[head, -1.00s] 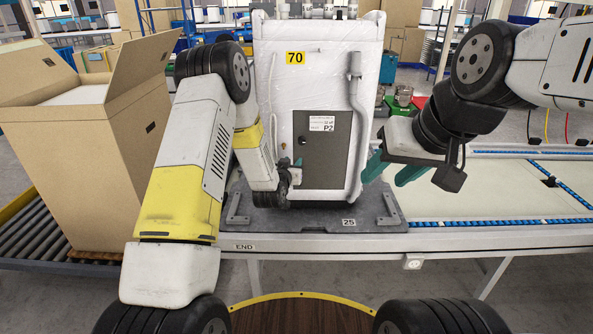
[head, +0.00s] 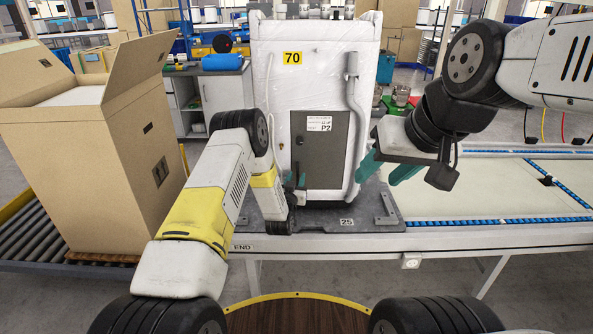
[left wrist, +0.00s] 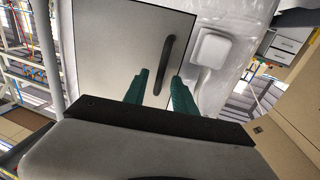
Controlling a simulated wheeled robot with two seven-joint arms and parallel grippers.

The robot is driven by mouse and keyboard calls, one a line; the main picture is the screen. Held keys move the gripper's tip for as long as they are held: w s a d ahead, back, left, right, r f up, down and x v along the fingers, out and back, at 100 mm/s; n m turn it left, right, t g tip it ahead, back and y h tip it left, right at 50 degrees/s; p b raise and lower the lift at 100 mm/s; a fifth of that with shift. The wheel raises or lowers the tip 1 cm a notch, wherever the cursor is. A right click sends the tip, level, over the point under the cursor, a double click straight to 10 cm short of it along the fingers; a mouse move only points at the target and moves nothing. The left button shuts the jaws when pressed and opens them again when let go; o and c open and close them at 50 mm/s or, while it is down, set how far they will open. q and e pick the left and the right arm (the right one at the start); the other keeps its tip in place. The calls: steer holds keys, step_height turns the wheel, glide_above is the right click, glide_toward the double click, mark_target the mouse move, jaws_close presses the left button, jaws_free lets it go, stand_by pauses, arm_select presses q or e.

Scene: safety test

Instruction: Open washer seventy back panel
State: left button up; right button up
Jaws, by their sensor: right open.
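The washer (head: 310,85) with a yellow 70 label stands upright, wrapped in clear film, its back toward me. Its dark grey back panel (head: 335,160) sits low in the back and looks closed; a P2 label is on it. The left wrist view shows the panel (left wrist: 110,50) with a dark bar handle (left wrist: 163,65). My left gripper (left wrist: 158,88) is open in front of the panel, the handle showing between and beyond its green fingertips; contact cannot be told. In the head view its fingers are mostly hidden. My right gripper (head: 390,168) is open and empty, right of the washer.
The washer stands on a dark base plate (head: 360,222) marked 25 at the conveyor's end. A grey hose (head: 356,125) runs down right of the panel. A large open carton (head: 90,170) stands at left.

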arm_select(q)
steer(key=shift+w, duration=0.25)
jaws_close()
stand_by(1.4)
